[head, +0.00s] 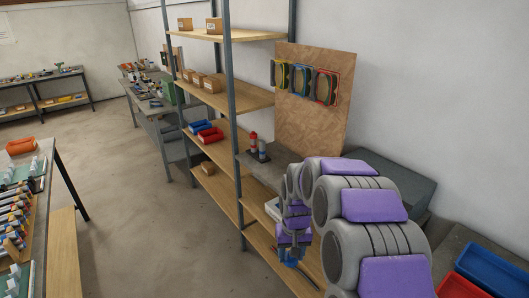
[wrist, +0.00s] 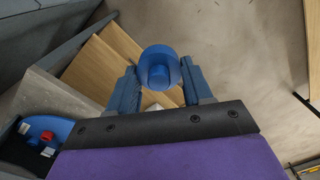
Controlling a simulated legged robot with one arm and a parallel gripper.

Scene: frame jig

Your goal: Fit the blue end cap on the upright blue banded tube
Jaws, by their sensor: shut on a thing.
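My gripper (wrist: 160,88) is shut on the blue end cap (wrist: 160,62), a round cap with a raised middle, held between the two dark blue jaws in the wrist view. In the head view my gripper (head: 290,257) hangs low in front of the shelf unit, with the blue cap too small there to tell apart from the jaws. Several tubes with coloured bands (head: 14,222) are on the bench at the left edge, far from my gripper. They are too small to tell which is the upright blue banded one.
A shelf unit (head: 228,97) with wooden boards stands beside my arm. It holds red and blue bins and small boxes. A red bottle (head: 253,143) stands on a grey surface there. A blue tray (head: 494,272) is at the right. The floor (head: 150,225) between bench and shelves is clear.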

